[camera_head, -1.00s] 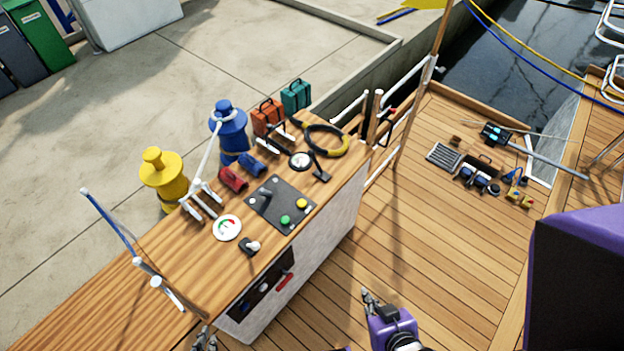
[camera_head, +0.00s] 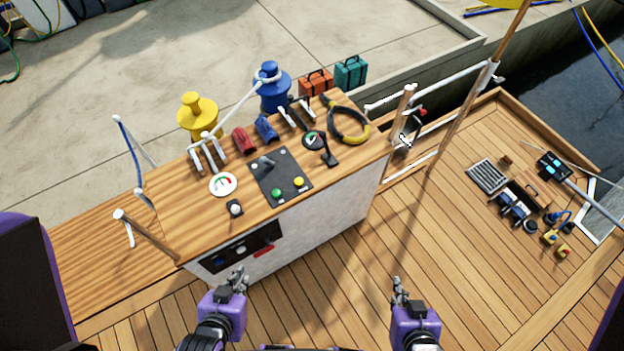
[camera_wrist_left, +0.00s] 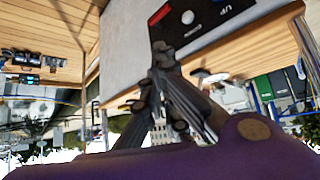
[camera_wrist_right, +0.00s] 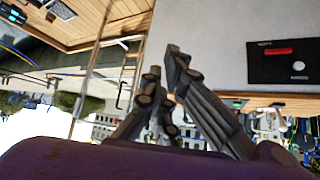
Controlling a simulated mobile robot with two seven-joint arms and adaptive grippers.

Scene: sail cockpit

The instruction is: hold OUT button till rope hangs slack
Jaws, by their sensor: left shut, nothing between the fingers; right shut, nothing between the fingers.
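A dark control panel (camera_head: 266,186) on the wooden console top carries a green button (camera_head: 277,193), a yellow button (camera_head: 299,181) and a grey lever (camera_head: 264,162). I cannot read which button is OUT. A white rope (camera_head: 237,108) runs in a nearly straight line from the blue bollard (camera_head: 273,96) to a cleat (camera_head: 207,155) on the console. My left gripper (camera_head: 240,274) is shut and empty in front of the console, below the buttons. My right gripper (camera_head: 399,286) is shut and empty above the deck, right of the console. Neither touches anything.
The console front holds a black panel (camera_head: 218,262) with a red handle (camera_head: 264,251); it also shows in the right wrist view (camera_wrist_right: 285,72). Deck between my grippers is clear.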

